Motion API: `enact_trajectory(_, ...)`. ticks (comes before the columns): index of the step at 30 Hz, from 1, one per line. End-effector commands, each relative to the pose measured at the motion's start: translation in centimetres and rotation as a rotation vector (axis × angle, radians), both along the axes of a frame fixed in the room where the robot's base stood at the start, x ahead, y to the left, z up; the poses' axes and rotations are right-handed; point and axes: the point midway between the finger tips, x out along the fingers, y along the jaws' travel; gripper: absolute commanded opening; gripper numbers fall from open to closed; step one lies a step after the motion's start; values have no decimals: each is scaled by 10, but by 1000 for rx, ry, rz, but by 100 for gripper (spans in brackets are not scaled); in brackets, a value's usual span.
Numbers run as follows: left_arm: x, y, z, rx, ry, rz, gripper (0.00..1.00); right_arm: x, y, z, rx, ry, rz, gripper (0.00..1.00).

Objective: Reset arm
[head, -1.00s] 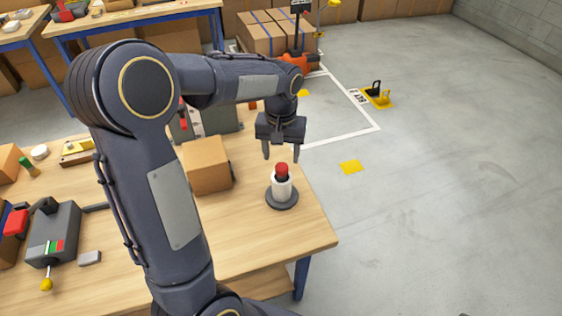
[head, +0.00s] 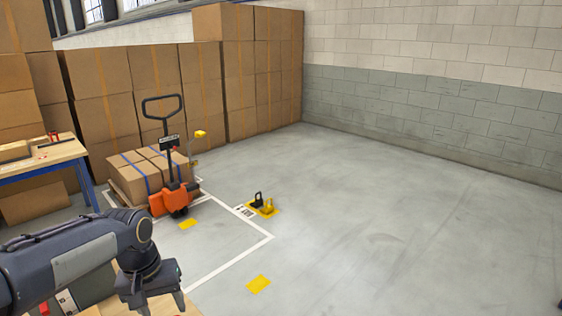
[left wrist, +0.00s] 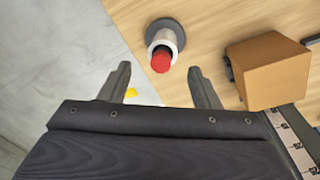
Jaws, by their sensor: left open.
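My left gripper (head: 162,303) is at the lower left of the head view, pointing down over the table corner. In the left wrist view the two fingers of the left gripper (left wrist: 164,88) are spread apart with nothing between them. A white cylinder with a red top (left wrist: 162,58) stands on a round dark base on the wooden table, beyond the fingertips and apart from them. It is out of the head view. My right gripper is not in view.
A cardboard box (left wrist: 268,70) sits on the table near the gripper. An orange pallet jack (head: 174,198) with strapped cartons (head: 150,172) stands on the floor at left. Stacked boxes (head: 235,75) line the back wall. The floor on the right is clear.

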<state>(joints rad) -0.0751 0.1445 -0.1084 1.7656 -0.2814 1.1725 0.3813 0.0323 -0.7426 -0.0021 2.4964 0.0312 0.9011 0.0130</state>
Motion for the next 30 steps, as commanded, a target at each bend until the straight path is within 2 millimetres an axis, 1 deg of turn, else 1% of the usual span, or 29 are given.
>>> enact_trajectory(1,-20,-2,10,-33,-43,-10,57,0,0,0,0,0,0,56)
enact_trajectory(2,-32,-4,13,-52,-68,-20,57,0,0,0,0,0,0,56)
enact_trajectory(3,-48,-8,18,-79,-103,-34,57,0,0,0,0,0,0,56)
enact_trajectory(5,-73,-15,22,-115,-160,-57,57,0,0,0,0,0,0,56)
enact_trajectory(6,-89,-21,23,-135,-200,-71,57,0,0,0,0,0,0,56)
enact_trajectory(9,-125,-35,21,-174,-291,-103,57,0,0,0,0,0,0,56)
enact_trajectory(12,-152,-49,15,-197,-369,-127,57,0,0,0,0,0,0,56)
enact_trajectory(13,-158,-52,13,-200,-388,-134,57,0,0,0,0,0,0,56)
enact_trajectory(15,-169,-59,8,-206,-425,-144,57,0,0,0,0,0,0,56)
enact_trajectory(19,-180,-65,1,-211,-463,-155,57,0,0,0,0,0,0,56)
enact_trajectory(30,-182,-67,0,-211,-468,-158,57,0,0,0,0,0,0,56)
